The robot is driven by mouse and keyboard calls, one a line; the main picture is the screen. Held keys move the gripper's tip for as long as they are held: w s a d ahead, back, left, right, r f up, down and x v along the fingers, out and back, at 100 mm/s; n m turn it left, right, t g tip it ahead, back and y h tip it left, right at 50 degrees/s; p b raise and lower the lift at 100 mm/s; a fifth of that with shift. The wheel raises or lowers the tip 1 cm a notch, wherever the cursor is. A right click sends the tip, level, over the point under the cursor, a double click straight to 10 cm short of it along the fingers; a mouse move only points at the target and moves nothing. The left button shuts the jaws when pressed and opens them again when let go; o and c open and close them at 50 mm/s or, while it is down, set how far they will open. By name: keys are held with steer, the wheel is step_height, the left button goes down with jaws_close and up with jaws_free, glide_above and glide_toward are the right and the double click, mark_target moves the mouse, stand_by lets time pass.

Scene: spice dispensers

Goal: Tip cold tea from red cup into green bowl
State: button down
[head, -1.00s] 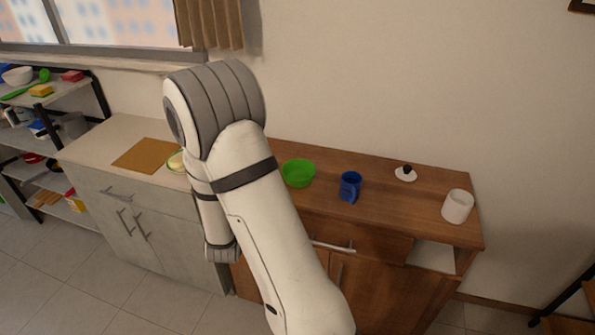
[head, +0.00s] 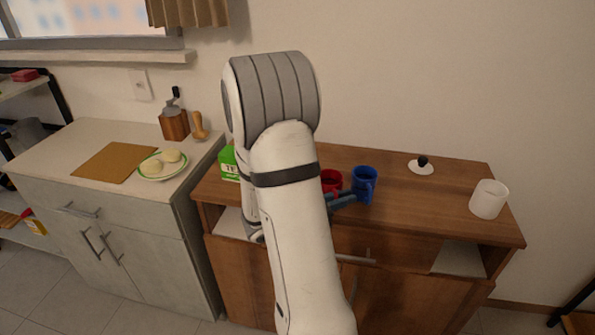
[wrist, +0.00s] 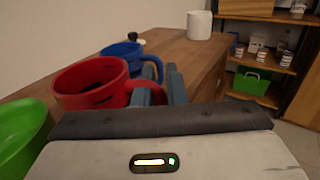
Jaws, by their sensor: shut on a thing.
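The red cup (head: 331,181) shows beside my arm on the wooden cabinet, partly hidden. In the wrist view the red cup (wrist: 92,84) looks about upright, with its handle at my gripper. My gripper (head: 346,198) is shut on the red cup, its blue-grey fingers (wrist: 162,88) at the handle. I cannot tell whether the cup touches the top, and its contents are unclear. The green bowl (wrist: 20,138) is at the left edge of the wrist view, left of the cup. My arm hides the bowl in the head view.
A blue mug (head: 364,183) stands close to the red cup and my fingers. A green box (head: 229,163) is left of my arm. The cabinet top between lid and front edge is clear.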

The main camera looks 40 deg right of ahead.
mark_target(336, 184)
steer(key=shift+s+d+f+m+g, duration=0.15)
steer(key=shift+s+m+g, duration=0.15)
steer(key=shift+g, duration=0.2)
steer(key=shift+w, duration=0.1)
steer(key=r+n+p, duration=0.1)
steer(key=w+n+p, duration=0.1)
steer(key=shift+w+r+p, duration=0.2)
steer(key=shift+r+p, duration=0.1)
steer(key=shift+r, duration=0.05)
steer(key=shift+w+r+n+h+p, duration=0.25)
steer(key=shift+w+r+n+p, duration=0.05)
steer(key=shift+w+n+p, duration=0.2)
steer(key=shift+w+r+n+h+p, duration=0.25)
steer(key=shift+w+n+p, duration=0.15)
steer(key=shift+n, duration=0.1)
steer(key=w+r+n+h+p, duration=0.1)
steer(key=w+r+n+p, duration=0.3)
steer(key=r+p, duration=0.1)
steer(key=shift+a+r, duration=0.2)
steer(key=shift+w+r+n+t+h+p, duration=0.3)
steer(key=shift+w+r+n+t+p, duration=0.25)
steer(key=shift+n+p, duration=0.4)
